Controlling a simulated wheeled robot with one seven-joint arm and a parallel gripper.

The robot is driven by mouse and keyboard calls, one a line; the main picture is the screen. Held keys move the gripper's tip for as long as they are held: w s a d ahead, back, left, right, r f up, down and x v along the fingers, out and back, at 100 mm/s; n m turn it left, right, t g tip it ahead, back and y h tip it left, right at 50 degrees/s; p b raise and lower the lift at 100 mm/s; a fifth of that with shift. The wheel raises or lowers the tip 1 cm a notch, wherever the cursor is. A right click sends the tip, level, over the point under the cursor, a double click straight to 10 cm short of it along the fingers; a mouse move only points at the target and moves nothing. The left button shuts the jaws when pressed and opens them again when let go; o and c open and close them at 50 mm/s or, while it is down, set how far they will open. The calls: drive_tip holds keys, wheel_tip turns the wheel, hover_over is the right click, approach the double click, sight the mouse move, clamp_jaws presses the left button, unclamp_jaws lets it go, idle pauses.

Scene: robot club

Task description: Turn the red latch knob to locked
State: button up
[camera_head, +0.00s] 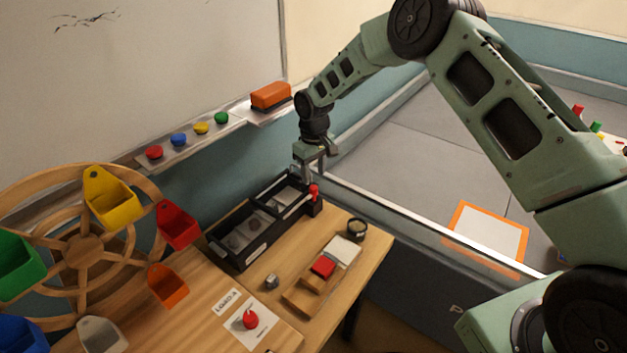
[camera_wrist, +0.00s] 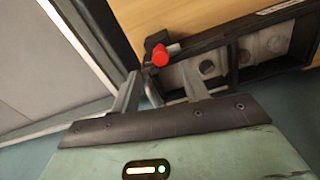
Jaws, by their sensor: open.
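The red latch knob (camera_head: 314,191) sits at the right end of a long black compartment box (camera_head: 238,259) on the wooden table. In the wrist view the red knob (camera_wrist: 160,55) shows just beyond my two fingertips, near the box's corner. My gripper (camera_head: 308,172) hangs above that end of the box, pointing down. In the wrist view my gripper (camera_wrist: 162,82) is open, its fingers apart with nothing held between them. I cannot tell whether either finger touches the knob, or how the knob is set.
A wooden wheel with coloured bins (camera_head: 110,200) stands at the left. A white card with another red knob (camera_head: 250,319), a wooden block with a red pad (camera_head: 323,266) and a small dark round cup (camera_head: 357,229) lie on the table (camera_head: 375,262). A whiteboard ledge (camera_head: 190,140) runs behind.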

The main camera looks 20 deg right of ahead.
sight(313, 187)
drive_tip(key=shift+f+p, duration=0.5)
drive_tip(key=shift+f, duration=2.05)
clamp_jaws()
